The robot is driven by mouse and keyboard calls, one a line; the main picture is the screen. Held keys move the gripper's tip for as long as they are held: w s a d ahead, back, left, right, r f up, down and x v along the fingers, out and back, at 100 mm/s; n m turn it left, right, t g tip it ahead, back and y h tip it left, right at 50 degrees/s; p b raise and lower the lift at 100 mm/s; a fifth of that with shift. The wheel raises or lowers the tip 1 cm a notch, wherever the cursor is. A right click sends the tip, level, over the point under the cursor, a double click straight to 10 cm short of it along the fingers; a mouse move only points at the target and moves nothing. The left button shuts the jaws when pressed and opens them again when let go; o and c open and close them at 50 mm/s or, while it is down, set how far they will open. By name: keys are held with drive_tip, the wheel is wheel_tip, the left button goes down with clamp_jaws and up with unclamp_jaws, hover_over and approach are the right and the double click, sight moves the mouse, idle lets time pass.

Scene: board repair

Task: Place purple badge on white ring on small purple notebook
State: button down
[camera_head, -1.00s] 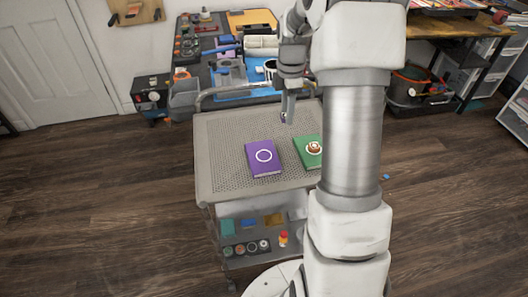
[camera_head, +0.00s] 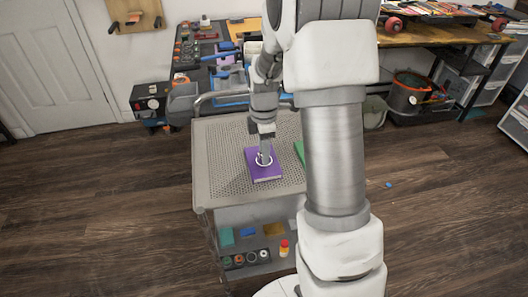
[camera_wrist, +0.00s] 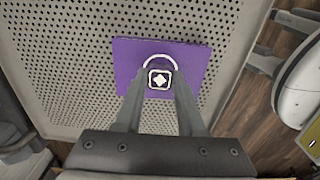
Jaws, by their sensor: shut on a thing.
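The small purple notebook (camera_head: 262,173) lies on the perforated cart top, and it fills the middle of the wrist view (camera_wrist: 129,62). A white ring (camera_head: 256,160) is printed on its cover; in the wrist view its upper arc (camera_wrist: 160,57) shows and the rest is hidden behind my fingers. My gripper (camera_head: 265,160) points down over the ring.
A green notebook (camera_head: 299,152) lies to the right, mostly hidden by my arm. The cart top (camera_head: 222,150) is clear left of the purple notebook. A cluttered workbench (camera_head: 215,60) stands behind the cart. The cart's lower shelf holds several small items.

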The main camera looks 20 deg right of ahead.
drive_tip(key=shift+f, duration=0.15)
drive_tip(key=c, duration=0.5)
unclamp_jaws()
